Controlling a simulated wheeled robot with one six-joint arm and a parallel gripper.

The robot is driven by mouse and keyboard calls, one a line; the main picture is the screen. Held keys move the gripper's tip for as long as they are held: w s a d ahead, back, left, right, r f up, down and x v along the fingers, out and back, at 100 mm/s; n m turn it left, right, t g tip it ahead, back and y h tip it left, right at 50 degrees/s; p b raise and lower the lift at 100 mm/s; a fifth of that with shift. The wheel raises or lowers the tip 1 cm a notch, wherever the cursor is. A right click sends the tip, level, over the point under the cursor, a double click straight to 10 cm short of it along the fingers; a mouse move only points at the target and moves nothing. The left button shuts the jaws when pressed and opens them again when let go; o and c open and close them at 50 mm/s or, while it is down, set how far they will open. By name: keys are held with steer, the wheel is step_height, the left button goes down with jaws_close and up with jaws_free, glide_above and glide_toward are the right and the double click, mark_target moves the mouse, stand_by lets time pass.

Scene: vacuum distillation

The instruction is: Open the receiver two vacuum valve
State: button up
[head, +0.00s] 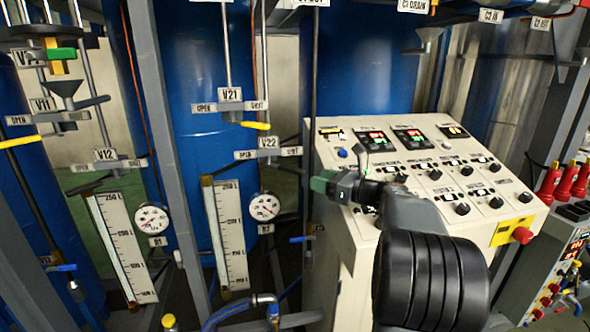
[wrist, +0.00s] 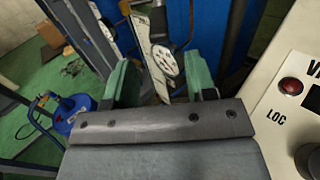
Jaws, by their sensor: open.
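The V21 label (head: 230,94) is on the second blue tank's piping, over a plate marked OPEN at left and SHUT at right. A yellow lever (head: 256,125) sits below its SHUT end. The V22 label (head: 268,142) is lower, with its own OPEN and SHUT marks. No label reads "vacuum", so I cannot tell which valve is meant. My gripper (head: 335,182) is right of and below V22, in front of the control panel. In the wrist view, its green fingers (wrist: 160,82) are apart with nothing held. A round gauge (wrist: 165,61) shows beyond them.
The control panel (head: 345,265) stands close under and right of my arm. Gauge R2 (head: 263,206) and a scaled level gauge (head: 228,235) hang below V22. A grey upright post (head: 160,110) stands left of V21. A blue lever (head: 301,239) is lower right.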

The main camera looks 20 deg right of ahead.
mark_target(295, 173)
steer(key=p+x, duration=0.2)
steer(key=x, duration=0.6)
steer(key=shift+w+a, duration=0.2)
steer(key=shift+w, duration=0.1)
steer(key=shift+c, duration=0.2)
jaws_close()
